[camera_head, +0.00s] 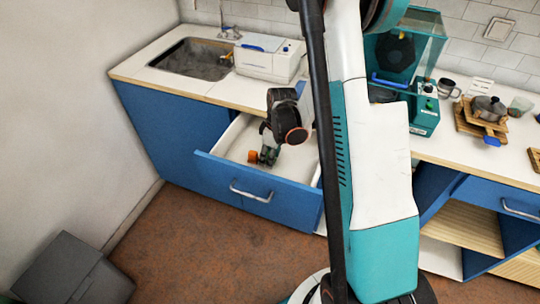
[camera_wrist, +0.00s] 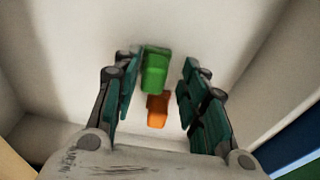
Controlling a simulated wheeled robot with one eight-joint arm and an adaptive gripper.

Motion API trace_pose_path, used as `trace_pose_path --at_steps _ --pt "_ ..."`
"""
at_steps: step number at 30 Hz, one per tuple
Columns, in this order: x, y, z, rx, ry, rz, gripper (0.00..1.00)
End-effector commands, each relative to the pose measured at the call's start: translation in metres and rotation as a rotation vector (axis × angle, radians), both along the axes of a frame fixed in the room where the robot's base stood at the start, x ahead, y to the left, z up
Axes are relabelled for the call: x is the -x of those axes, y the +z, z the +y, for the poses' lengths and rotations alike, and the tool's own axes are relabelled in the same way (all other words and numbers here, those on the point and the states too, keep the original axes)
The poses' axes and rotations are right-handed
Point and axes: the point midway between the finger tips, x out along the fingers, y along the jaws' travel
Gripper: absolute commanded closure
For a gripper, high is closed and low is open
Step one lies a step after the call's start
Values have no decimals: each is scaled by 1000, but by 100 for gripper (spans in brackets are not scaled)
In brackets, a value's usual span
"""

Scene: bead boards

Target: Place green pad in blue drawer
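The blue drawer (camera_head: 268,198) is pulled open below the counter, with a white inside and a metal handle. My gripper (camera_head: 268,156) reaches down into it. In the wrist view my gripper (camera_wrist: 163,72) is open, its teal fingers spread apart. The green pad (camera_wrist: 155,70) shows between them, nearer the left finger, with a gap to the right finger. It appears to be inside the drawer; whether it rests on the bottom or touches the left finger I cannot tell. In the head view I cannot make the pad out clearly beside the fingers.
An orange block (camera_head: 253,156) is in the drawer beside the fingers, close to the green pad in the wrist view (camera_wrist: 158,110). The drawer walls surround my gripper. A sink (camera_head: 193,60) and a white box (camera_head: 268,60) are on the counter above. A grey bin (camera_head: 75,272) stands on the floor.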

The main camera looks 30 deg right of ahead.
Motion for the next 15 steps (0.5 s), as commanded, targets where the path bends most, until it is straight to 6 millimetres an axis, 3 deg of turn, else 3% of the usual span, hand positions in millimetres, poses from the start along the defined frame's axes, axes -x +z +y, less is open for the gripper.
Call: trace_pose_path --at_steps 5,15 --pt "2 24 -2 0 0 0 61" --pt "10 93 -8 0 0 0 61"
